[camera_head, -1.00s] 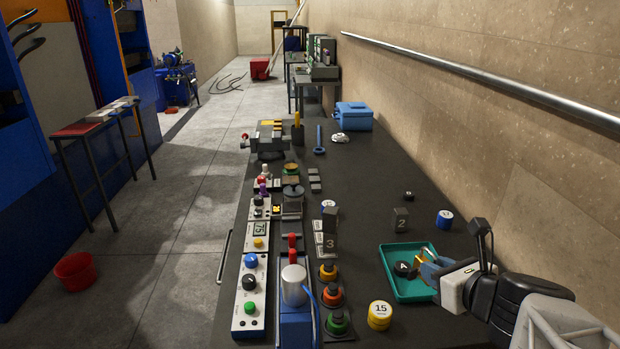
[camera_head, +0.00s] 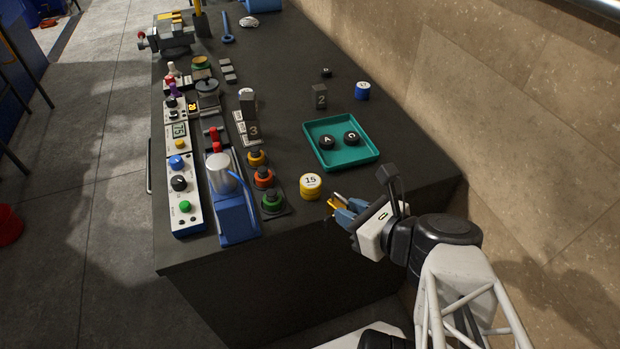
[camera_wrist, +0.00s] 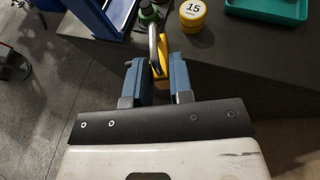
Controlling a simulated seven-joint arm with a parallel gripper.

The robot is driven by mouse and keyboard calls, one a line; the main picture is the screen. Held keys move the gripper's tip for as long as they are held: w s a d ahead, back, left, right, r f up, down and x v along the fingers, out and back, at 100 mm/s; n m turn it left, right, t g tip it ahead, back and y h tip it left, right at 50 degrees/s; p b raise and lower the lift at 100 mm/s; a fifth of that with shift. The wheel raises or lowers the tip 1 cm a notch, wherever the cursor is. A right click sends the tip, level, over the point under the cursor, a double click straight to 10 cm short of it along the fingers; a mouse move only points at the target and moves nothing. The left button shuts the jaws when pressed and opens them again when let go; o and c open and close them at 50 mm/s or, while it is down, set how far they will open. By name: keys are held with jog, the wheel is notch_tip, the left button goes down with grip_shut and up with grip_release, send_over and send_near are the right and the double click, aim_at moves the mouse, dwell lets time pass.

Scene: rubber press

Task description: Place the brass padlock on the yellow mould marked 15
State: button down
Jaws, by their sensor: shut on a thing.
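The yellow mould marked 15 (camera_head: 311,187) stands on the dark bench near its front edge, with a white top. It also shows at the top of the wrist view (camera_wrist: 192,13). My gripper (camera_head: 340,206) is just right of the mould and nearer the bench's front edge. It is shut on the brass padlock (camera_wrist: 158,66), whose grey shackle points away from the fingers in the wrist view. The padlock (camera_head: 331,204) looks small and partly hidden by the blue fingers in the head view. The padlock and mould appear apart.
A teal tray (camera_head: 341,164) with black discs A and C lies behind my gripper. Green (camera_head: 272,200), orange and yellow buttons stand left of the mould. A blue press (camera_head: 235,212) stands further left. The bench's front edge is close.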

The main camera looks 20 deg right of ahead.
jog(key=shift+w, duration=0.2)
send_over(311, 187)
jog(key=d, duration=0.3)
jog(key=shift+f, duration=0.75)
dwell(0.4)
jog(key=shift+f, duration=1.75)
jog(key=shift+f, duration=0.1)
jog(key=c, duration=1)
grip_release()
jog(key=shift+f, duration=0.1)
jog(key=shift+r, duration=0.2)
